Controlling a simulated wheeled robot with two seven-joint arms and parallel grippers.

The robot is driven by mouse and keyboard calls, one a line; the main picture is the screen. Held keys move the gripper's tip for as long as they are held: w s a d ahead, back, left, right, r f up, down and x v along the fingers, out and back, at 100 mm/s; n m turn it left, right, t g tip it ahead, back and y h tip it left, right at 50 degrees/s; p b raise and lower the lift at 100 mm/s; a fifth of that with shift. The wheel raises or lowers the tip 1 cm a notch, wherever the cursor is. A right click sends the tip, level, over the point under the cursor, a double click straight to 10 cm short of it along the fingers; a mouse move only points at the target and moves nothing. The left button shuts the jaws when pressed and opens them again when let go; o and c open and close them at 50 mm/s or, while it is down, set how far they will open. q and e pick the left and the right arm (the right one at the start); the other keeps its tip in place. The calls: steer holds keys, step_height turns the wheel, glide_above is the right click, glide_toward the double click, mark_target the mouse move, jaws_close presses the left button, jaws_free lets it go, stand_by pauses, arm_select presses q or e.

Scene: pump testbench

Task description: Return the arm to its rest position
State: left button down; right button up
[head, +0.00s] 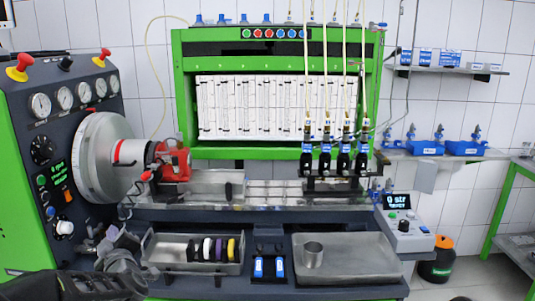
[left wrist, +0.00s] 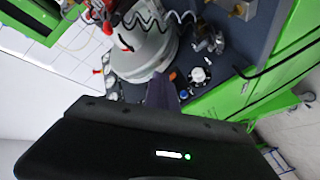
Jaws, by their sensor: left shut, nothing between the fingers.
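My left gripper (head: 138,281) comes in from the lower left corner of the head view, low in front of the bench's left end. It is shut with nothing between its fingers. In the left wrist view its dark body fills the lower half, and the narrow closed fingers (left wrist: 161,92) point toward the bench. Grey metal fittings (head: 118,250) lie close beside it at the bench corner. My right gripper is in neither view.
The green control panel with gauges (head: 62,100) and the large silver disc (head: 100,155) stand near the left arm. A metal tray with coloured rings (head: 165,251) lies right of the gripper. An empty-looking tray holding a cup (head: 370,262) is farther right.

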arm_select(q)
steer(key=s+d+f+m+g+h, duration=0.1)
steer(key=s+d+f+m+h, duration=0.2)
steer(key=d+f, duration=0.5)
steer(key=s+d+f+m+g+h, duration=0.25)
steer(key=d+f, duration=0.25)
steer(key=f, duration=0.5)
steer(key=s+d+f+m+g+h, duration=0.15)
steer(key=d+f+m+h, duration=0.25)
steer(key=d+f, duration=0.4)
steer(key=s+d+f+m+g+h, duration=0.1)
steer(key=s+d+f+g, duration=0.2)
steer(key=s+f, duration=0.3)
steer(key=s+d+f+m+g+h, duration=0.1)
steer(key=s+d+f, duration=0.5)
steer(key=s, duration=0.9)
steer(key=s+d+f+m+g+h, duration=0.1)
steer(key=s+d+f+g+h, duration=0.1)
steer(key=s+d+f+g, duration=0.2)
steer(key=s+d+f, duration=0.1)
steer(key=s+f, duration=0.2)
steer(key=s, duration=0.3)
steer(key=shift+s+m+g, duration=0.15)
steer(key=shift+m+g, duration=0.15)
steer(key=shift+m, duration=0.05)
steer(key=shift+a, duration=0.15)
